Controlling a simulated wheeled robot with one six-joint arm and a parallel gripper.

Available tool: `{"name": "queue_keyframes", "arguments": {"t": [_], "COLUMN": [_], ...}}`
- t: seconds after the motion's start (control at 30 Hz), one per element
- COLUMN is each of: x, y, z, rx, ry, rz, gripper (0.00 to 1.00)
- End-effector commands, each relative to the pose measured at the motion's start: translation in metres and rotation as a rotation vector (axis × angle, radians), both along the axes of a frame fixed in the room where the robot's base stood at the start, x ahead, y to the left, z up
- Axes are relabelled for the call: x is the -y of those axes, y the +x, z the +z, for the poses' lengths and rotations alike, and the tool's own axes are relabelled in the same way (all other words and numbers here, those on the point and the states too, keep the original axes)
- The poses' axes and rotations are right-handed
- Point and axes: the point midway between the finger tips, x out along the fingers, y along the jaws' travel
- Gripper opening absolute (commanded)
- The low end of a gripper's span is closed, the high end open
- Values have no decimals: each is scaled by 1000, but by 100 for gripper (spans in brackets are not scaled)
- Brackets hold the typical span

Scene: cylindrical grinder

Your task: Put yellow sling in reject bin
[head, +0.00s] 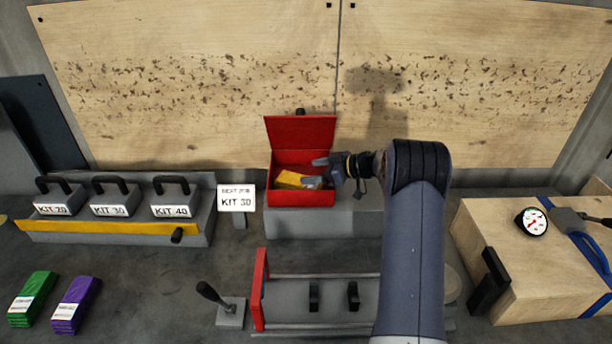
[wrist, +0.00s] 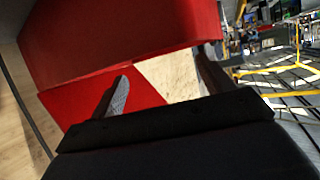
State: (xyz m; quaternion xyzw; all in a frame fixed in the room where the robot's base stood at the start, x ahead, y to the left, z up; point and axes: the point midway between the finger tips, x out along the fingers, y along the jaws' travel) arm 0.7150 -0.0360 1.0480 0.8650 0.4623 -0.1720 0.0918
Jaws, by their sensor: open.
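The yellow sling (head: 291,179), a folded bundle, lies inside an open red box (head: 302,198), which looks like the reject bin. The box stands on a grey block with its red lid raised at the back. My gripper (head: 317,172) reaches in from the right over the box's right part, beside the sling. Its fingers are apart with nothing between them. In the wrist view my gripper (wrist: 165,80) shows two spread fingers in front of red box surfaces (wrist: 120,35). The sling cannot be made out there.
Kit blocks with handles (head: 110,205) stand on a rack at left, beside a "KIT 30" sign (head: 237,198). Green (head: 35,298) and purple (head: 77,302) slings lie at front left. A fixture (head: 310,300) sits in front. A wooden crate (head: 515,260) with a gauge stands at right.

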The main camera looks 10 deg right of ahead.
Motion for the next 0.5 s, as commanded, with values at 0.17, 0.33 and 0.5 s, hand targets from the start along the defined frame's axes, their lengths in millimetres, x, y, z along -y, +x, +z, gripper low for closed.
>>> {"name": "queue_keyframes", "arguments": {"t": [0.17,0.33,0.5], "x": [33,55,64], "y": [-21,-35,-42], "z": [14,25,31], "rx": [2,1,0], "ry": [-1,-1,-1], "rz": [-3,-3,-1], "gripper": [76,76,76]}}
